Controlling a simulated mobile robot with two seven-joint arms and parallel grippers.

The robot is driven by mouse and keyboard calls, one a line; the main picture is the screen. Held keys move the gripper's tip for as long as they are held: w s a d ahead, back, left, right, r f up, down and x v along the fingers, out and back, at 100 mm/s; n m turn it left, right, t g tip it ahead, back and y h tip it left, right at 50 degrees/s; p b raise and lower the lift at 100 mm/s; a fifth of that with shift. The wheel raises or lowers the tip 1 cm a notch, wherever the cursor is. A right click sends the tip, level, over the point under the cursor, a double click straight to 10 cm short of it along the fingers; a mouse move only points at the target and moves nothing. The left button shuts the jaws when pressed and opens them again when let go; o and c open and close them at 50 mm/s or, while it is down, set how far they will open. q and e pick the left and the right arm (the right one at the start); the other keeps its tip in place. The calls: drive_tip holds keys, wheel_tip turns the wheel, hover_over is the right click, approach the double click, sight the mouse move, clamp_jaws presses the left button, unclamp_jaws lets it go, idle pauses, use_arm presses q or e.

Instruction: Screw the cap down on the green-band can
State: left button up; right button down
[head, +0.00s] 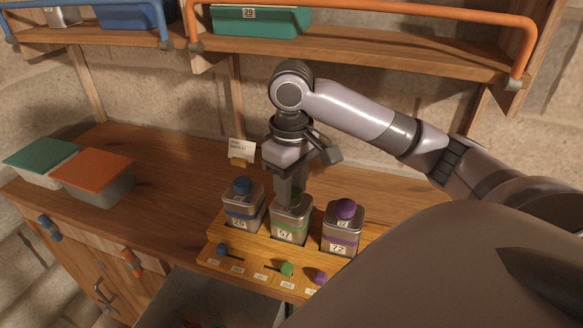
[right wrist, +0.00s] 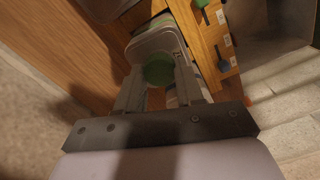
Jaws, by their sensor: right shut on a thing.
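The green-band can (head: 290,228), a square metal can labelled 57, stands upright in the middle of a wooden rack (head: 262,262). My right gripper (head: 290,195) points down over its top, and its fingers are shut on the green cap (right wrist: 159,70). In the right wrist view the cap sits between the two fingers over the can top (right wrist: 157,42). The fingers mostly hide the cap in the head view, and I cannot tell how far it is screwed down. My left gripper is not in view.
A blue-capped can (head: 242,212) stands close on the left and a purple-capped can (head: 342,232) on the right. Coloured knobs (head: 287,269) line the rack front. A small card (head: 241,150) stands behind. Lidded boxes (head: 95,177) sit at the left; a shelf (head: 375,45) runs above.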

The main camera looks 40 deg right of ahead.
drive_tip(key=m, duration=0.5)
drive_tip(key=shift+d, duration=0.15)
drive_tip(key=m, duration=0.5)
drive_tip(key=c, duration=0.7)
unclamp_jaws()
drive_tip(key=shift+r, duration=3.45)
drive_tip(key=shift+s, duration=0.1)
